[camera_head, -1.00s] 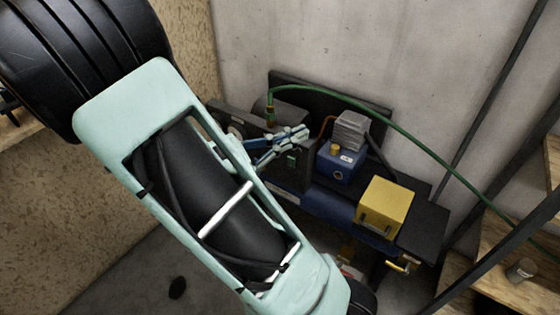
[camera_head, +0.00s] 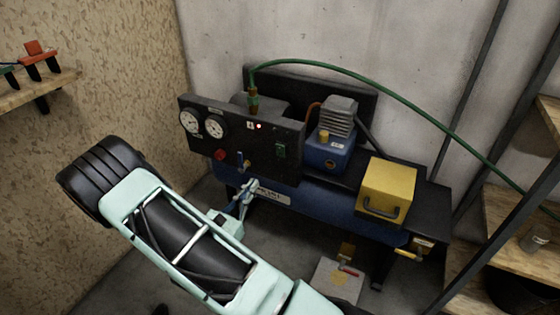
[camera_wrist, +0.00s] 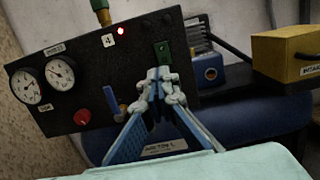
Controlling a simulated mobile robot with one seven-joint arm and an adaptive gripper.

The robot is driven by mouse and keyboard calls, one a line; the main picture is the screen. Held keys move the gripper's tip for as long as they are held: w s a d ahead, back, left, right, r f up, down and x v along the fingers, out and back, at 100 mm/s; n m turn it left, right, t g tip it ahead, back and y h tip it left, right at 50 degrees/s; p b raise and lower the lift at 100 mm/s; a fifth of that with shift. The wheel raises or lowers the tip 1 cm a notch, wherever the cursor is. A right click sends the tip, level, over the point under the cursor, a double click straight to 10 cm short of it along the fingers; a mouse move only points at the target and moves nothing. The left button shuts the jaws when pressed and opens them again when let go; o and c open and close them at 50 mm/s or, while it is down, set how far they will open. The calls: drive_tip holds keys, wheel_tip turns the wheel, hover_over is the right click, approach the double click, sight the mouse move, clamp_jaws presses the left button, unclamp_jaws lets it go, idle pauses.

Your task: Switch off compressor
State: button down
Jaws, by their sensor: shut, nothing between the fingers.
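The compressor has a black control panel (camera_head: 236,135) above a blue tank (camera_head: 325,203). The panel carries two white dial gauges (camera_head: 213,127), a lit red lamp (camera_head: 259,126), a red knob (camera_head: 220,153), a blue lever (camera_head: 243,161) and a green switch (camera_head: 281,151). My gripper (camera_head: 251,184) is shut and empty, low in front of the panel's bottom edge in the head view. In the wrist view, its fingertips (camera_wrist: 160,74) appear just below the green switch (camera_wrist: 162,53) and right of the blue lever (camera_wrist: 117,107). I cannot tell whether they touch anything.
A blue motor unit (camera_head: 326,152) and a yellow box (camera_head: 387,189) stand to the panel's right. A green hose (camera_head: 400,95) arches from the panel top to the right. Wooden shelves (camera_head: 515,222) are at right, with a dark diagonal bar before them. Walls stand behind and left.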

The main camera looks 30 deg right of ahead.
sight(278, 147)
idle(0.3)
drive_tip(key=b+x, duration=0.1)
drive_tip(key=x, duration=1.2)
drive_tip(key=shift+d+b, duration=0.15)
drive_tip(key=shift+b, duration=0.15)
drive_tip(key=shift+w+d+r, duration=0.15)
drive_tip(key=shift+w+d, duration=0.1)
drive_tip(key=shift+d, duration=0.05)
drive_tip(key=shift+w+d+r+p, duration=0.25)
drive_tip(key=shift+r+p, duration=0.1)
drive_tip(key=shift+f, duration=0.15)
drive_tip(key=shift+a, duration=0.1)
